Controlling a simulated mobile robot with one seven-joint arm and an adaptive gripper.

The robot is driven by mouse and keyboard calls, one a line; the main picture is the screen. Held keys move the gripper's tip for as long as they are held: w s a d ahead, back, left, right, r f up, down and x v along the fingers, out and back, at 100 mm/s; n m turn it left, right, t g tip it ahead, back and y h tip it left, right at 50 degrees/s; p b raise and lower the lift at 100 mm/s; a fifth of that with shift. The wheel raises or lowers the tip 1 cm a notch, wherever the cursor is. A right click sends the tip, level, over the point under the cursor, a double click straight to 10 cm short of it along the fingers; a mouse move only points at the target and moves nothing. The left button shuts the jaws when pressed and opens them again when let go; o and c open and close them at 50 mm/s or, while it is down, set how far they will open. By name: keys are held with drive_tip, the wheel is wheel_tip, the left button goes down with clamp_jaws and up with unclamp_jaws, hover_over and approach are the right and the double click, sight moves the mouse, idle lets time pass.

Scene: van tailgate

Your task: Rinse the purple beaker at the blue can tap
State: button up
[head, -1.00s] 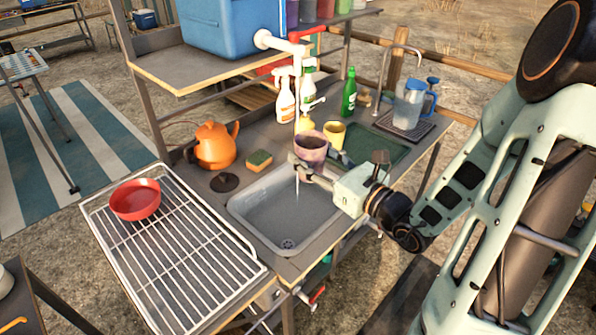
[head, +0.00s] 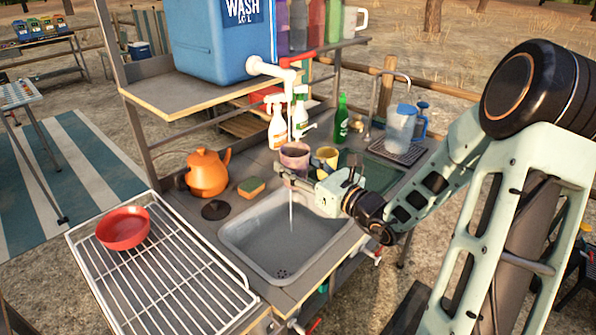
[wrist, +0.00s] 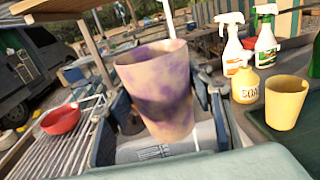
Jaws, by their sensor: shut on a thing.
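The purple beaker (head: 294,157), with pale beige patches on its wall, is close to upright above the sink (head: 262,237). My gripper (head: 296,180) is shut on it; in the wrist view, the beaker (wrist: 160,92) stands between the two fingers. The blue can (head: 222,38) is on the shelf, and its white tap (head: 276,70) with a red lever (head: 297,58) points down above the beaker. A thin stream of water (head: 291,212) falls below the beaker into the sink. I cannot tell whether water enters the beaker; its inside is mostly hidden.
A yellow cup (head: 327,160), spray bottles (head: 277,128) and a green bottle (head: 342,120) stand close behind the beaker. A sponge (head: 251,187) and orange kettle (head: 208,173) are left of the sink. A red bowl (head: 124,229) sits on the drying rack (head: 165,285).

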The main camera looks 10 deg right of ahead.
drive_tip(key=w, duration=0.2)
drive_tip(key=w+f+b, duration=0.1)
drive_tip(key=w, duration=0.2)
drive_tip(key=shift+w+a, duration=0.1)
drive_tip(key=shift+w, duration=0.25)
idle(0.6)
drive_tip(key=shift+d, duration=0.6)
drive_tip(key=shift+a, duration=0.1)
drive_tip(key=shift+a, duration=0.55)
drive_tip(key=shift+s+d, duration=0.2)
drive_tip(key=shift+s, duration=3.8)
